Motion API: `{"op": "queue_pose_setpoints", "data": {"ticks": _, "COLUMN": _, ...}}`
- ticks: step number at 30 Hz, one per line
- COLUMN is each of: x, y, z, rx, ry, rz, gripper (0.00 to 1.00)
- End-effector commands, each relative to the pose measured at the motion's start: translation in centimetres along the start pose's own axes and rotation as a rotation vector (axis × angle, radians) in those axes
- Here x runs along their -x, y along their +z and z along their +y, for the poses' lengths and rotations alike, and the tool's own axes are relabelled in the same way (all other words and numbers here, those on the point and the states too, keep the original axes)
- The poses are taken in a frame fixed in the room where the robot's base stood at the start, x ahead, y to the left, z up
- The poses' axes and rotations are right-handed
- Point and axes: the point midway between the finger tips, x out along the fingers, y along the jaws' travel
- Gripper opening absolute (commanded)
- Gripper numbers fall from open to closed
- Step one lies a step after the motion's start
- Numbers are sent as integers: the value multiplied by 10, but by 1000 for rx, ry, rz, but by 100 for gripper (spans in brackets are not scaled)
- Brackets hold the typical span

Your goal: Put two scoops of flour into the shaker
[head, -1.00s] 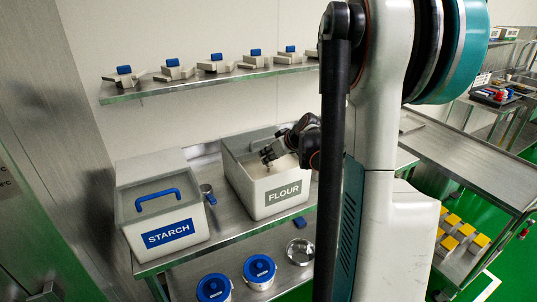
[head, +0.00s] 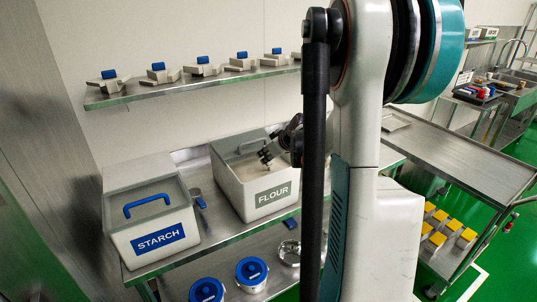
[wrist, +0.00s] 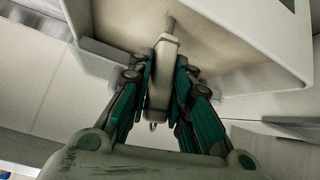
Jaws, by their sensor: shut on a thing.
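The flour bin (head: 272,205) is a pale box with a FLOUR label, open at the front part of its top, with pale flour (head: 285,178) inside. My gripper (head: 266,157) is over the bin's opening; in the wrist view my gripper (wrist: 160,85) is shut on a pale grey handle (wrist: 159,95), with fingers on both sides. A thin rod runs from the handle toward the bin's inside. The handle's far end and any scoop bowl are hidden. A round open metal vessel (head: 289,253) stands on the lower shelf; I cannot tell if it is the shaker.
The closed starch bin (head: 150,220) stands left of the flour bin. Blue-lidded pots (head: 252,271) stand below. An upper shelf (head: 180,88) holds several blue-topped parts. My arm blocks the view right of the flour bin.

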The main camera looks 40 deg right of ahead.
Motion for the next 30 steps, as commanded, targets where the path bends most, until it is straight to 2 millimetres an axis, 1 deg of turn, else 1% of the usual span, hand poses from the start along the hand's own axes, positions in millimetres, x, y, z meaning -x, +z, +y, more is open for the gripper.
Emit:
{"op": "queue_pose_setpoints", "data": {"ticks": 1, "x": -2, "y": 0, "z": -5, "rx": 24, "ry": 20, "rz": -6, "gripper": 0}}
{"op": "queue_pose_setpoints", "data": {"ticks": 18, "x": -12, "y": 0, "z": -40, "rx": 306, "ry": 288, "rz": -82, "gripper": 0}}
{"op": "queue_pose_setpoints", "data": {"ticks": 30, "x": -12, "y": -8, "z": -64, "rx": 491, "ry": 466, "rz": -130, "gripper": 0}}
